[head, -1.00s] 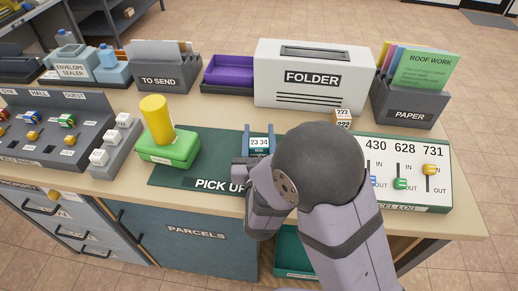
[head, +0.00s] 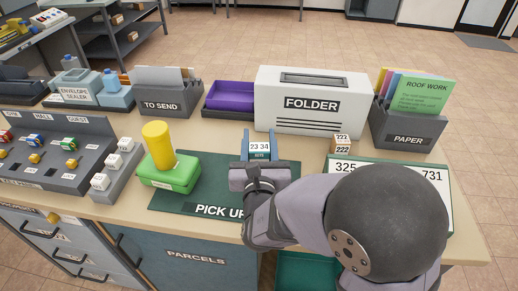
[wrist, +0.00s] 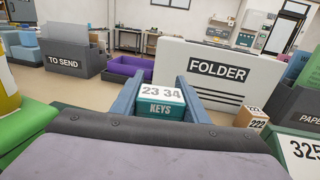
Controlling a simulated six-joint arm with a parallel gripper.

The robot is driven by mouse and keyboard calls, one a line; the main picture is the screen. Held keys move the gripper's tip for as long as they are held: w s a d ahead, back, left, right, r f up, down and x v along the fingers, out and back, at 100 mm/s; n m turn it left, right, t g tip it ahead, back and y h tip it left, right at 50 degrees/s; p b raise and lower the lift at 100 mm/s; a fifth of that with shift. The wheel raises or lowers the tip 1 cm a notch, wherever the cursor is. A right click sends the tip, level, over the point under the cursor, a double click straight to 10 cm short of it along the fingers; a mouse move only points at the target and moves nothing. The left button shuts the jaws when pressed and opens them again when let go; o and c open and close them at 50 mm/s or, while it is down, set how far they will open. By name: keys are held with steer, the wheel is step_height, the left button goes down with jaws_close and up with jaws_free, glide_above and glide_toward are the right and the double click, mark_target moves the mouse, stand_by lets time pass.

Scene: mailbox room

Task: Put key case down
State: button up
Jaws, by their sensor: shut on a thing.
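The key case (head: 259,149) is a small teal box with a white top reading "23 34" and the word "KEYS" on its front. In the wrist view the key case (wrist: 162,108) sits upright between the two blue fingers. My gripper (head: 260,142) is shut on its sides; it also shows in the wrist view (wrist: 168,92). The case is at the back edge of the dark green "PICK UP" mat (head: 185,196). I cannot tell whether its underside touches the surface. My wrist hides part of the mat.
A green box (head: 172,176) with a yellow cylinder (head: 158,146) stands on the mat's left. Behind are a purple tray (head: 232,97) and the white folder machine (head: 310,104). A small "222" box (head: 341,144) stands right of the case. My arm covers much of the log board (head: 343,168).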

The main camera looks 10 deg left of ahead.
steer(key=shift+r, duration=1.35)
